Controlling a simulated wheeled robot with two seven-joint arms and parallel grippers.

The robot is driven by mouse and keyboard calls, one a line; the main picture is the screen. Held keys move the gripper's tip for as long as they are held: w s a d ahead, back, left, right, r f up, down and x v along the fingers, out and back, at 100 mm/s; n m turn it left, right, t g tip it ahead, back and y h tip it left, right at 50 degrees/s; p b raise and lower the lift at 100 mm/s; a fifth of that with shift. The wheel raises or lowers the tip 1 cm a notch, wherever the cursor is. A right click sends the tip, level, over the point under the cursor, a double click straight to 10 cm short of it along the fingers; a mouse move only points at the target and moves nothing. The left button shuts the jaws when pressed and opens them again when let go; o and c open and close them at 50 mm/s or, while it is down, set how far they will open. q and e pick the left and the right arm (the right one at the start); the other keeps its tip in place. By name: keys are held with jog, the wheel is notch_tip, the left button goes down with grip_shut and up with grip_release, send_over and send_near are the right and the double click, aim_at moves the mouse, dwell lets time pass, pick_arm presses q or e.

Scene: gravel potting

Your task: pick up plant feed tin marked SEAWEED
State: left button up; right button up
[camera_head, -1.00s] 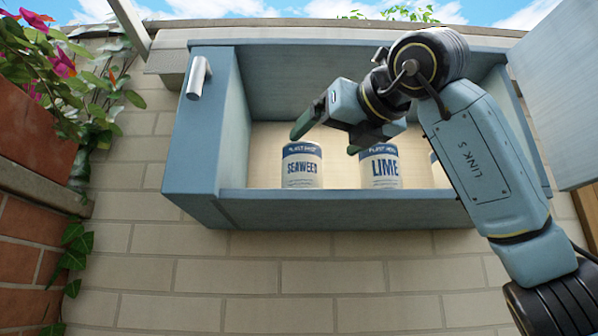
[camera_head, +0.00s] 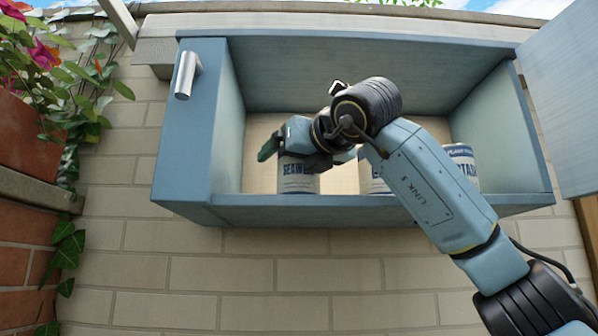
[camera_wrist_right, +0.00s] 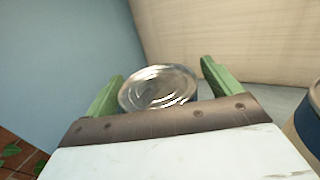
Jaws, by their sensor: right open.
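The SEAWEED tin (camera_head: 298,180) stands upright on the cabinet shelf, left of the other tins, its label partly covered by my gripper. In the right wrist view, its round metal lid (camera_wrist_right: 158,88) lies between the two green fingers. My right gripper (camera_head: 290,153) is open at the upper part of the tin, with one finger on each side. The right wrist view shows a gap by the right finger; whether the left finger touches the lid's edge I cannot tell. My left gripper is not in view.
The blue cabinet (camera_head: 360,206) has a front lip and side walls around the shelf. A second tin (camera_head: 374,172) is mostly hidden behind my arm, and a third tin (camera_head: 463,165) stands further right. An open door (camera_head: 565,100) hangs at the right.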

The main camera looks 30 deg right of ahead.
jog(key=c, duration=1.3)
jog(key=shift+a+r, duration=0.1)
jog(key=shift+r, duration=0.05)
